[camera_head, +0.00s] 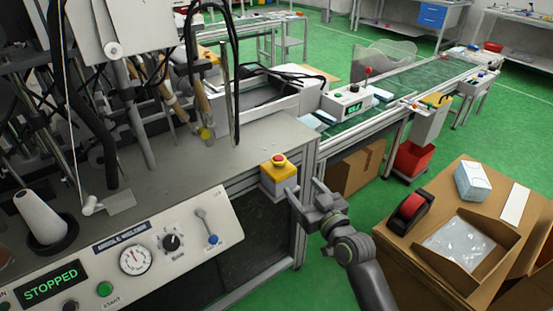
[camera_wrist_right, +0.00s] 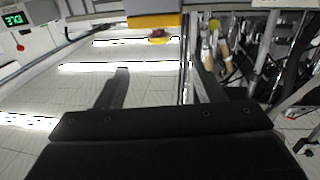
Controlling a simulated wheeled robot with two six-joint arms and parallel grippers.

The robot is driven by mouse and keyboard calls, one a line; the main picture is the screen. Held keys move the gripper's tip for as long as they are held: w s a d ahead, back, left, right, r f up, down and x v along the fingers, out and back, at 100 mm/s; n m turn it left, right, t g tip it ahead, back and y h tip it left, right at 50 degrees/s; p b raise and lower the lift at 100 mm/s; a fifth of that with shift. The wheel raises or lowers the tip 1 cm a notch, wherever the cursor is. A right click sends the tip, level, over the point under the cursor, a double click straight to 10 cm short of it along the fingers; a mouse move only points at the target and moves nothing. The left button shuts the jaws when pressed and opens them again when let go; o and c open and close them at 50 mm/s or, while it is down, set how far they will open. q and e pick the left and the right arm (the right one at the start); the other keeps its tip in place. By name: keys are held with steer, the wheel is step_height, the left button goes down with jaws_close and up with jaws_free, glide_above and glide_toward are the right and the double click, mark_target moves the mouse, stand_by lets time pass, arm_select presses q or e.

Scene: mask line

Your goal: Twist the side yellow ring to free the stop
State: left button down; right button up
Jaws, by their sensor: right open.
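The stop (camera_head: 278,160) is a red button with a yellow ring around it, on top of a small yellow and grey box at the machine's front right corner. In the right wrist view the stop (camera_wrist_right: 157,39) shows small and upside down beyond the fingers, below its yellow box (camera_wrist_right: 153,20). My right gripper (camera_head: 303,188) is open and empty, just right of and in front of the box, apart from the stop. Its two fingers (camera_wrist_right: 158,69) are spread in the wrist view. My left gripper is not in view.
The machine panel (camera_head: 130,250) has a dial, knobs, a lever and a display reading STOPPED. A conveyor (camera_head: 400,90) runs behind to the right. Cardboard boxes with a tape dispenser (camera_head: 408,210) stand at right.

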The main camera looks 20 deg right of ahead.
mark_target(282, 164)
steer(key=w+a, duration=0.1)
steer(key=w, duration=0.8)
steer(key=w+a, duration=0.1)
steer(key=w, duration=0.4)
steer(key=shift+a+p, duration=0.3)
steer(key=shift+p, duration=0.05)
